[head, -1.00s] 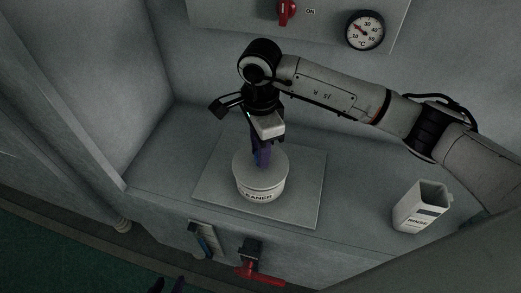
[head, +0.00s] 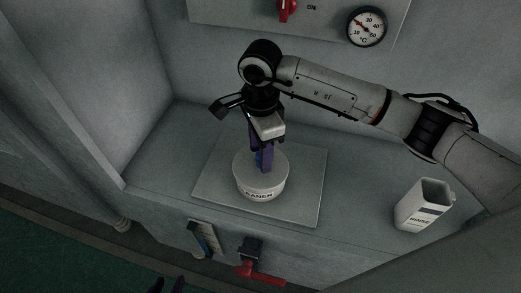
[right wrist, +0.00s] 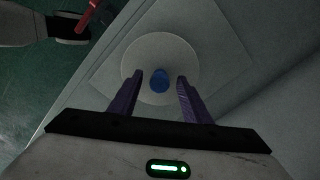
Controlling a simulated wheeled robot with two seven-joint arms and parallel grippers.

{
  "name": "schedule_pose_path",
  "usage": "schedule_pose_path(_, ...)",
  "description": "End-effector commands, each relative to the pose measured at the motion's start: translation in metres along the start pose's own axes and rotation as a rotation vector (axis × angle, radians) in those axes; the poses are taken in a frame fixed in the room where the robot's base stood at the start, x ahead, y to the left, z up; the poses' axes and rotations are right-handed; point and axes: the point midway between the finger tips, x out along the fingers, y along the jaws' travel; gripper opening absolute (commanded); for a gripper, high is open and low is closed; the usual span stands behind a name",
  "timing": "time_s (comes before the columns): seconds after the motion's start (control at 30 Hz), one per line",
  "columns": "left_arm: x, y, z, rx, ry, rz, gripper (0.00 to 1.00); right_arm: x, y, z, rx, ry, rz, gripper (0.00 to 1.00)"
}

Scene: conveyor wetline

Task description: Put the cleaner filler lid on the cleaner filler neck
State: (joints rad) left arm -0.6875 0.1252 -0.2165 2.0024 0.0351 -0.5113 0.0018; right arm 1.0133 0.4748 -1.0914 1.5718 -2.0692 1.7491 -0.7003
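A round white container (head: 260,183) with a partly readable label, ending in "EANER", stands upright on a square plate. A small blue round piece, likely the lid (right wrist: 160,80), is at the middle of its pale top in the right wrist view. I cannot tell whether it is seated on a neck, and the neck is hidden. My right gripper (head: 263,168) points down over the container. In the right wrist view its purple fingers (right wrist: 157,92) are apart, one on each side of the blue piece with gaps.
The square plate (head: 305,190) lies on a grey counter. A white RINSE container (head: 422,205) stands at the right. A red-handled valve (head: 260,273) is below the front edge. A gauge (head: 366,27) and red switch (head: 287,10) are on the back panel. The counter's left side is clear.

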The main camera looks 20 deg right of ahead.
Motion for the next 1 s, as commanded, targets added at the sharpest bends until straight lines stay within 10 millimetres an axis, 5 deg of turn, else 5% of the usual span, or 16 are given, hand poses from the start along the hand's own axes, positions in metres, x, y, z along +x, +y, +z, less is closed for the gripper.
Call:
schedule_pose_path(0.37,-0.001,0.000,-0.003,-0.002,0.003,0.002,0.31,-0.003,0.000,0.000,0.000,0.000,-0.001,0.46)
schedule_pose_path(0.8,-0.003,-0.001,-0.006,0.001,0.007,0.001,0.31,-0.083,-0.001,0.000,-0.001,0.000,-0.004,0.46)
schedule_pose_path(1.0,-0.004,0.000,-0.005,0.001,0.005,0.001,0.31,-0.101,0.000,0.000,0.000,0.000,-0.001,0.46)
